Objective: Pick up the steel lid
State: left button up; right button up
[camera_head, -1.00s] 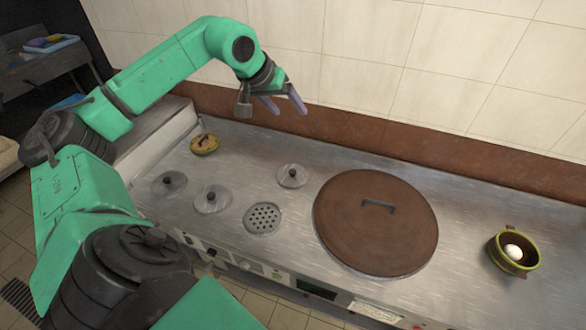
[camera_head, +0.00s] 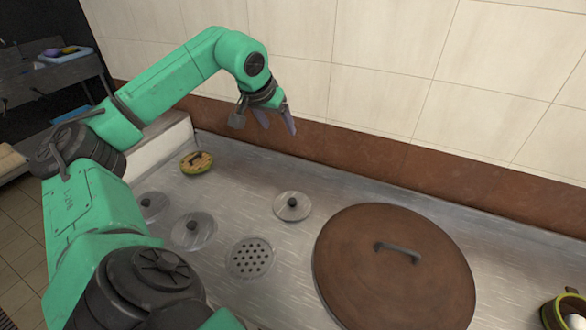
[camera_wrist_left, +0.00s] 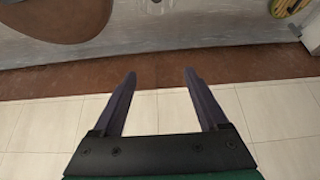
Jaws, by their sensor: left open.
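Three round steel lids with dark knobs lie on the steel counter: one (camera_head: 292,206) stands apart near the middle, and two more (camera_head: 194,231) (camera_head: 150,206) lie to its left. Which one the task means I cannot tell. My left gripper (camera_head: 277,122) is raised near the wall, above and behind the middle lid, open and empty. Its two fingers are spread apart in the left wrist view (camera_wrist_left: 160,75). My right gripper is not in view.
A perforated steel disc (camera_head: 250,258) and a large brown lid with a handle (camera_head: 390,275) lie on the counter (camera_head: 240,190). A green-rimmed pot (camera_head: 565,312) is cut off at right. The tiled wall bounds the back.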

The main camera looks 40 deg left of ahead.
pick_arm(q)
jog(key=b, duration=2.1)
send_near(292, 201)
jog(key=a+v, duration=0.1)
jog(key=v, duration=0.5)
jog(key=x, duration=0.9)
jog(key=d+x, duration=0.1)
jog(key=x, duration=0.4)
jog(key=shift+w+a+f+p, duration=0.1)
jog(key=shift+w+f+p, duration=0.2)
jog(key=shift+p, duration=0.1)
jog(key=shift+s+r, duration=0.1)
grip_shut()
